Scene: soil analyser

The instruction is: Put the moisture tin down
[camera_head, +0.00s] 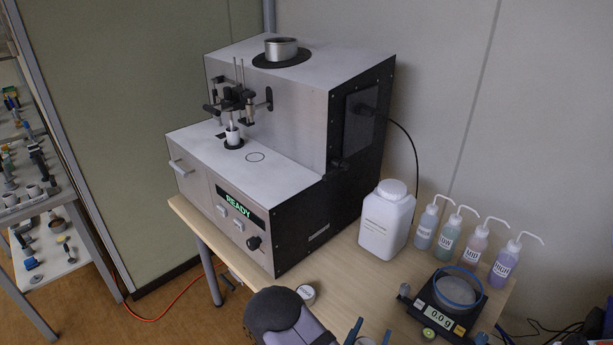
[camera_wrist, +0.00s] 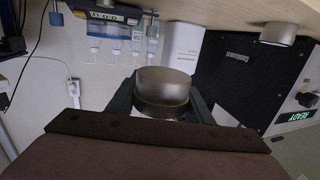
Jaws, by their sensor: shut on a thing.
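The moisture tin (camera_wrist: 162,88) is a round, dull metal tin. It shows in the middle of the wrist view, between the two dark fingers of my gripper (camera_wrist: 160,98), which is shut on it. The wrist view is upside down, with the tabletop along its top edge, and the tin appears clear of that surface. The head view shows part of my arm at the bottom edge; the held tin cannot be made out there.
A small round container (camera_head: 306,294) stands on the wooden table (camera_head: 340,285). The analyser (camera_head: 270,150) stands behind, with a metal dish (camera_head: 281,48) on top. A white jug (camera_head: 386,222), several wash bottles (camera_head: 448,234) and a balance (camera_head: 440,318) reading 0.0 g occupy the right side.

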